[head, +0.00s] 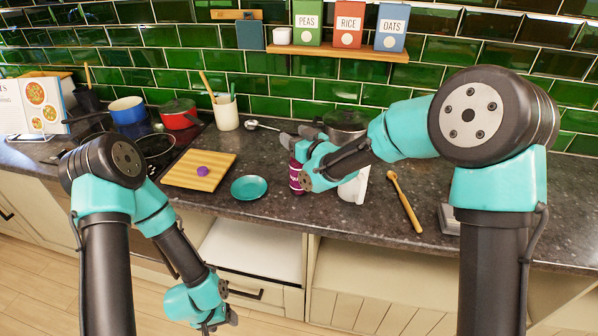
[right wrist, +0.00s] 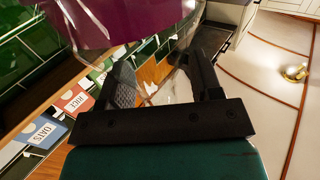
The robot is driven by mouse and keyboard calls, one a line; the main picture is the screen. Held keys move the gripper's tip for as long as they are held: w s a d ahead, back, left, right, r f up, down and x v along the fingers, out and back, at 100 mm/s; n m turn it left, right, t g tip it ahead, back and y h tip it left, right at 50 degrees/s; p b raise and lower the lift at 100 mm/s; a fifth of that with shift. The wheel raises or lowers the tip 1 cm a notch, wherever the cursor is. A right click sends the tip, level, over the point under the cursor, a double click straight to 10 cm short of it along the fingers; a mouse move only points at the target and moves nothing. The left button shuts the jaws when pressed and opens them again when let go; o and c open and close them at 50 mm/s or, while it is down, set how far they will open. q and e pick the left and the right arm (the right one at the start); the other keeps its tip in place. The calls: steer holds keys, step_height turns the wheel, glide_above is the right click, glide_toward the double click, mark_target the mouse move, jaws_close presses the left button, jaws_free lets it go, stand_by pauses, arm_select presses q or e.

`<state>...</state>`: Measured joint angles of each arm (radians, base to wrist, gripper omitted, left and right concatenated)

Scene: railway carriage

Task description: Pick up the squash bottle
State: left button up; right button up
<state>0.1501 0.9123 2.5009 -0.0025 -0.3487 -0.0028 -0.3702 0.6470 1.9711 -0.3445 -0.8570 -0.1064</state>
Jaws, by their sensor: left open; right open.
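The squash bottle (head: 295,176) is a dark purple bottle standing on the counter, partly hidden behind my right gripper in the head view. In the right wrist view its purple part (right wrist: 118,20) fills the top of the picture, with clear plastic below it near the fingertips. My right gripper (head: 298,137) is open at the bottle; its two fingers (right wrist: 162,72) are spread apart, and I cannot tell whether they touch it. My left gripper (head: 222,319) is open and empty, low in front of the cabinets, away from the bottle.
A teal plate (head: 249,188) and a chopping board (head: 190,171) with a purple piece lie left of the bottle. A white object (head: 356,188), a wooden spoon (head: 405,203) and a lidded pot (head: 345,121) are right of it. Canisters stand on a shelf (head: 340,50) behind.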

steer(key=shift+c, duration=0.4)
jaws_close()
